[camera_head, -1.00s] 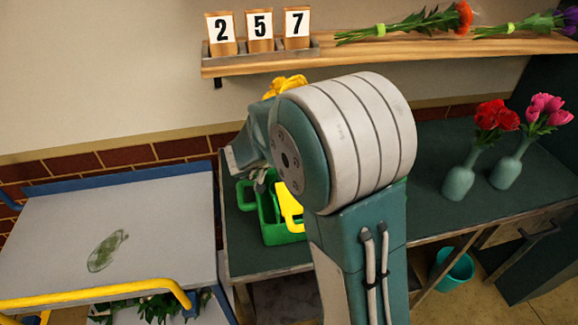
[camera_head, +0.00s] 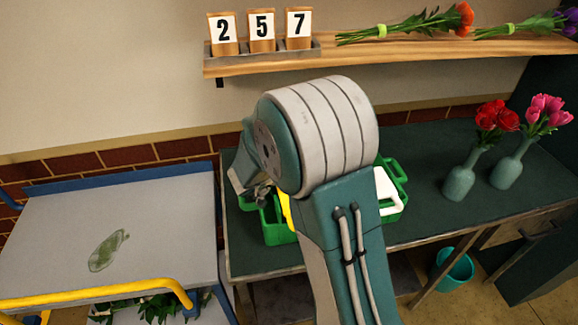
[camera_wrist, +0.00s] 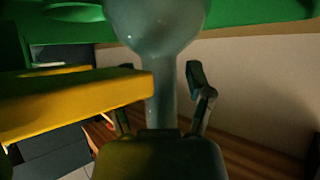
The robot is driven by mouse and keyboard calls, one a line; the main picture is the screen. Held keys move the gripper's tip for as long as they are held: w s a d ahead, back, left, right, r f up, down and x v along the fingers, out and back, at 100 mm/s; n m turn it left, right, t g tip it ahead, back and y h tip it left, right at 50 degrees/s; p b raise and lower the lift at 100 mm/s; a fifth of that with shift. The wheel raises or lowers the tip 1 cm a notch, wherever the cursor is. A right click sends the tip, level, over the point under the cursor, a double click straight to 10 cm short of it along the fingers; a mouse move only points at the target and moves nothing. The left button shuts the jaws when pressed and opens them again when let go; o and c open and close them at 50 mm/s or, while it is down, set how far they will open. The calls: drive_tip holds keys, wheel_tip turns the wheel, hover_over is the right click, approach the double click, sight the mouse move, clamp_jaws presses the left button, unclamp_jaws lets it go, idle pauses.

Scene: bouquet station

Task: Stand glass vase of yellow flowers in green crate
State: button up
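A green crate (camera_head: 277,232) with a yellow handle (camera_head: 285,209) stands on the dark bench, partly behind my arm. My gripper (camera_head: 262,192) is over its left part. In the wrist view, a grey-green glass vase (camera_wrist: 155,22) shows its round body at the top and its neck running down between my fingers. My gripper (camera_wrist: 160,95) looks open, with a gap between the neck and the right finger. The yellow handle (camera_wrist: 75,98) crosses in front of the left finger, and crate green (camera_wrist: 250,12) surrounds the vase body. The yellow flowers are hidden, and the vase base is out of view.
Two vases with red (camera_head: 458,183) and pink flowers (camera_head: 506,172) stand further right. A shelf (camera_head: 360,50) hangs above; a trolley (camera_head: 60,225) stands left.

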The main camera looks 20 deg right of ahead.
idle(0.3)
drive_tip(key=s+a+r+n+t+y, duration=0.35)
drive_tip(key=s+a+r+y, duration=0.2)
drive_tip(key=a+r, duration=0.35)
drive_tip(key=s+a+r+n+t+y, duration=0.2)
drive_tip(key=s+a+r+n+y, duration=0.25)
drive_tip(key=a+r+y, duration=0.5)
drive_tip(key=s+d+f+n+g+h, duration=0.1)
drive_tip(key=s+d+g+h, duration=0.1)
drive_tip(key=s, duration=0.7)
drive_tip(key=s+d+f+n+g+h, duration=0.2)
drive_tip(key=s+d, duration=0.4)
drive_tip(key=s, duration=0.3)
drive_tip(key=shift+g+h, duration=0.6)
drive_tip(key=shift+g, duration=0.55)
drive_tip(key=shift+d, duration=0.2)
